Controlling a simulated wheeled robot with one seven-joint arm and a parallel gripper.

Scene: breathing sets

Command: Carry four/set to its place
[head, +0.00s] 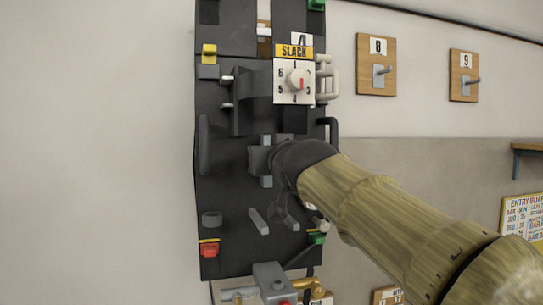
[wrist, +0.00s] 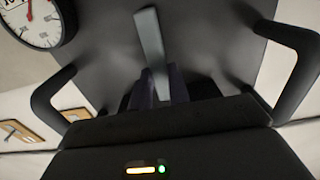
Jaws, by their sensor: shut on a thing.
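The set is a tall dark backplate (head: 222,130) with side handles, a yellow clip, and red and green fittings. A white dial marked SLACK (head: 294,82) shows near its top, and a tag above it is partly cut by the label. My gripper (head: 268,162) is shut on the grey bar at the plate's middle. In the wrist view the fingers (wrist: 156,88) close around the lower end of that grey bar (wrist: 150,38), with the dark plate (wrist: 200,40) behind. Whether the set's back touches the wall is hidden.
Wooden boards 8 (head: 376,50) and 9 (head: 463,65), each with a bare grey peg, are on the wall at right. Pipework (head: 270,285) is below the set. An entry board (head: 522,215) is at far right. The wall at left is clear.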

